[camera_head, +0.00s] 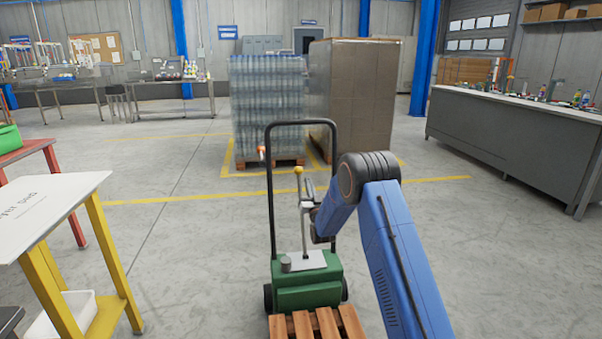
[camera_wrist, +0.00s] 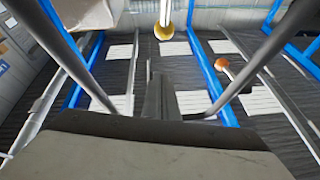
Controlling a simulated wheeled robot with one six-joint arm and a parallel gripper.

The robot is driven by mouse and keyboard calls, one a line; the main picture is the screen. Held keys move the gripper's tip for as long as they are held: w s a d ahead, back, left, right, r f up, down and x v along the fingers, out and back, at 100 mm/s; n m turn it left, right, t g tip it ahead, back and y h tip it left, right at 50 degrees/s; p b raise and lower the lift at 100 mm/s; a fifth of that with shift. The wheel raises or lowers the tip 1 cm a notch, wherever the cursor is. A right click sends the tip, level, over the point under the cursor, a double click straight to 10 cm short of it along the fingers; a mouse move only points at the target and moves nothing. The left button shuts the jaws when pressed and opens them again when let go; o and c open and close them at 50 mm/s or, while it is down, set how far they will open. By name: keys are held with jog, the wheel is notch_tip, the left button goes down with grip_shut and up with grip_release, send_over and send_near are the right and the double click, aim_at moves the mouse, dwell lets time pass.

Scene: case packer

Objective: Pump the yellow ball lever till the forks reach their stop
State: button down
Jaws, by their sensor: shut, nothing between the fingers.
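The yellow ball (camera_head: 298,170) tops a thin grey lever (camera_head: 302,235) that stands nearly upright from the green pump unit (camera_head: 306,285) of a truck with a black hoop handle (camera_head: 270,190). My gripper (camera_head: 306,205) is shut and empty beside the lever's upper part, just below the ball; I cannot tell whether it touches. In the wrist view the ball (camera_wrist: 163,33) shows at top centre, beyond the dark closed fingers (camera_wrist: 163,95). A wooden pallet (camera_head: 316,325) is in front of the pump unit. The forks are hidden.
An orange knob (camera_head: 261,153) is on the handle's left side. A white-topped table (camera_head: 50,205) with yellow legs stands at left. Wrapped bottles (camera_head: 267,105) and a brown stack (camera_head: 360,95) stand behind the truck. A grey counter (camera_head: 510,140) is at right. Floor between is clear.

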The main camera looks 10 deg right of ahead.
aim_at(301, 172)
jog(key=shift+w+r, duration=0.1)
jog(key=shift+w+a+r, duration=0.15)
jog(key=shift+w+a, duration=0.05)
jog(key=shift+w, duration=1.7)
jog(key=shift+w+a+r, duration=0.15)
jog(key=shift+w+a, duration=0.1)
jog(key=shift+w, duration=1.6)
jog(key=shift+w+a+r, duration=0.15)
jog(key=shift+w+a, duration=0.05)
jog(key=shift+w, duration=1.7)
